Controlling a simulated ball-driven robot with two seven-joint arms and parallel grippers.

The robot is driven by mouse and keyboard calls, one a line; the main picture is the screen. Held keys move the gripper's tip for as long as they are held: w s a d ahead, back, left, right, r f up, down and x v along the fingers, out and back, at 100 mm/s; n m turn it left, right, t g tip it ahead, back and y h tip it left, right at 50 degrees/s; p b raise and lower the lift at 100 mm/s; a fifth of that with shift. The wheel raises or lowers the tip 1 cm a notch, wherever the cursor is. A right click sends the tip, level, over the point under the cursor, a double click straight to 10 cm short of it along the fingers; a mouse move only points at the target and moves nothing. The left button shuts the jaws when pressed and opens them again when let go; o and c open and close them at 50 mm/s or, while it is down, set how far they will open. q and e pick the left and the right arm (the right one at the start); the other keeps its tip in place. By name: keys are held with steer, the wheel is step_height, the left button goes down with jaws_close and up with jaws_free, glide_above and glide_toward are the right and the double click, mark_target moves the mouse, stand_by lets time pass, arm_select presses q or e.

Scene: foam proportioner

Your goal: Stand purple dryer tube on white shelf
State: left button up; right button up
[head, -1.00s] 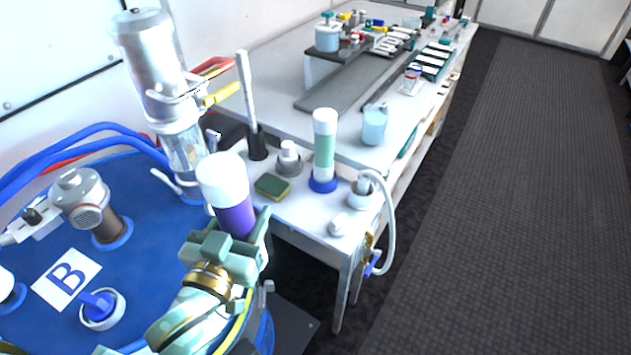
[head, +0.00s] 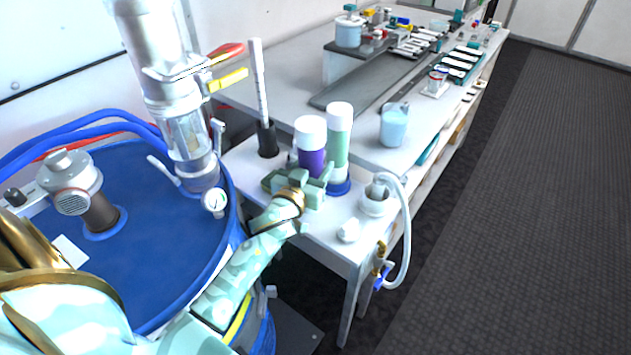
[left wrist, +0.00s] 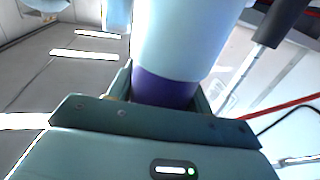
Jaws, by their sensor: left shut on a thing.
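The purple dryer tube (head: 310,161) has a wide white cap and stands roughly upright in my left gripper (head: 306,180). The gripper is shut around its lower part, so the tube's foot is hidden. In the left wrist view the purple band (left wrist: 165,89) sits between the jaws below the pale cap (left wrist: 188,38). The tube shows in front of the white shelf (head: 322,232), just left of a green tube (head: 340,147) with a white cap in a blue base. I cannot tell whether its foot touches the shelf. My right gripper is not in view.
A graduated cylinder (head: 259,95) stands in a black base to the left. A white fitting with a hose (head: 375,198) and a small white piece (head: 348,230) are at the shelf's right. A beaker (head: 394,125) stands behind. The blue drum (head: 135,235) is at left.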

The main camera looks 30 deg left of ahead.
mark_target(314, 176)
arm_select(q)
steer(key=shift+w+a+f, duration=0.15)
steer(key=shift+w+f, duration=0.1)
steer(key=shift+f, duration=0.1)
steer(key=f+b, duration=0.2)
steer(key=f, duration=0.1)
steer(key=shift+w+a+f, duration=0.1)
steer(key=shift+w+f, duration=0.1)
steer(key=shift+f, duration=0.1)
steer(key=shift+r, duration=0.15)
steer(key=o, duration=1.3)
steer(key=shift+f, duration=0.2)
steer(key=shift+c, duration=0.2)
steer(key=shift+s, duration=0.1)
steer(key=shift+r, duration=0.1)
